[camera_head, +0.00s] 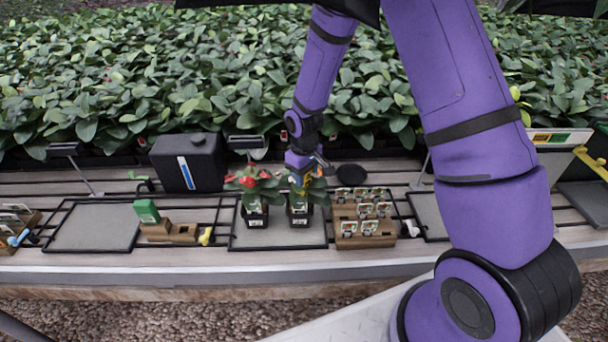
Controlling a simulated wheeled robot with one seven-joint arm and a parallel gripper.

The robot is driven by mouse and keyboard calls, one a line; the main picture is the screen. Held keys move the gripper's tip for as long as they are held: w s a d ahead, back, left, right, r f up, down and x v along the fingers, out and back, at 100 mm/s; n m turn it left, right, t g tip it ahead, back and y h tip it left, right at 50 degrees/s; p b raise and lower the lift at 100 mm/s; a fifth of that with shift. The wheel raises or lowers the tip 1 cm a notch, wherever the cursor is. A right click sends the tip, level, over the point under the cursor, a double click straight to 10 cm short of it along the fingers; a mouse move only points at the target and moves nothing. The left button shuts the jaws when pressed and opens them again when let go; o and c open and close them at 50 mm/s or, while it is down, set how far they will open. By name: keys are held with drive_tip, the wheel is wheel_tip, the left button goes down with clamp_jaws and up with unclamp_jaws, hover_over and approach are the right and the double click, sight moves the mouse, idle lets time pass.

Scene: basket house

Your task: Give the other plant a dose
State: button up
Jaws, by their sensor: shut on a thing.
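Two potted plants in black pots with white labels stand side by side on a grey mat (290,240) at the middle of the bench. The left plant (254,202) has red flowers. The right plant (300,207) has green leaves. My gripper (308,170) is right above the right plant, pointing down at its top leaves. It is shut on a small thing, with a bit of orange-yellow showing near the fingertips. The thing is too small and hidden to name, and I cannot tell whether it touches the leaves.
A wooden rack (364,218) of labelled pieces stands right of the plants. A green item (146,211) sits by a wooden block (168,231) on the left. A black canister (188,163) stands behind. The left grey mat (95,227) is clear. Dense foliage (120,80) fills the back.

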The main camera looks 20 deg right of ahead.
drive_tip(key=shift+f, duration=0.55)
idle(1.4)
drive_tip(key=shift+r, duration=0.1)
drive_tip(key=shift+r, duration=3.45)
